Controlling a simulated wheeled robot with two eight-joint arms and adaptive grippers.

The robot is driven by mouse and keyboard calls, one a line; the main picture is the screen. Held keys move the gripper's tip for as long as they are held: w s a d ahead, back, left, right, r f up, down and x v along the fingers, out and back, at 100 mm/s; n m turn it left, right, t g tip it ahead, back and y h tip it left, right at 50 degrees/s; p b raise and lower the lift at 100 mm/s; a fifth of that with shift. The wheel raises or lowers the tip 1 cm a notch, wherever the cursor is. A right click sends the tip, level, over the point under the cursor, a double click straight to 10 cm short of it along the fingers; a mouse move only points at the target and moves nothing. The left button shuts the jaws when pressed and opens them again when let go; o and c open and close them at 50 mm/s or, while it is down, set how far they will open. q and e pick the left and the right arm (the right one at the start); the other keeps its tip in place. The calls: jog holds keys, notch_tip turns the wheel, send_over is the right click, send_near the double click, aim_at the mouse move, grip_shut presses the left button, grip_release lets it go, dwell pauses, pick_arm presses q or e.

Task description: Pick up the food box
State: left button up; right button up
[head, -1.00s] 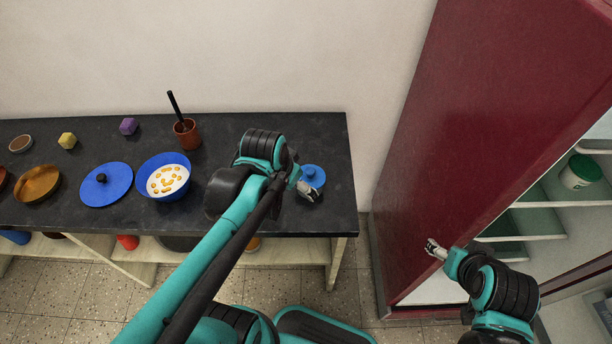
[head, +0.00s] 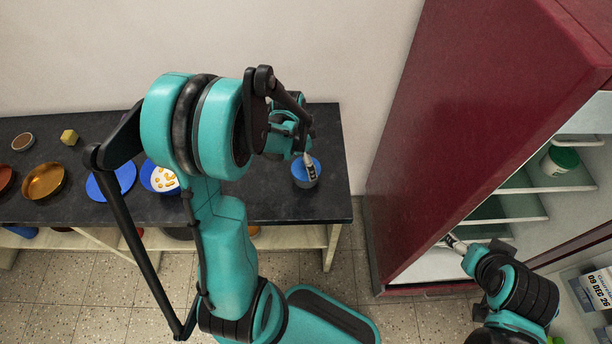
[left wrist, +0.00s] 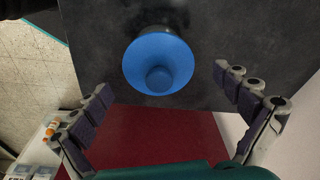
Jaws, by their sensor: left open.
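A round blue container (head: 306,175) stands near the right end of the dark counter. It is the thing nearest my left gripper, but I cannot tell for certain that it is the food box. In the left wrist view the container (left wrist: 158,50) shows a wide blue rim and a smaller round blue part in its middle. My left gripper (head: 310,165) is over the container in the head view. In the left wrist view this gripper (left wrist: 163,84) is open and empty, its fingers apart on either side below the container. My right gripper (head: 450,240) is by the fridge, too small to judge.
The red fridge (head: 470,130) stands open at right, with a green-lidded white tub (head: 560,160) inside.

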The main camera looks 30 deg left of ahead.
pick_arm(q)
jog(key=f, duration=0.2)
jog(key=f+b, duration=0.1)
jog(key=shift+w+d+f, duration=0.15)
jog(key=shift+w+d, duration=0.05)
jog(key=shift+d, duration=0.05)
jog(key=shift+s, duration=0.1)
jog(key=c, duration=1.1)
jog(key=shift+c, duration=0.2)
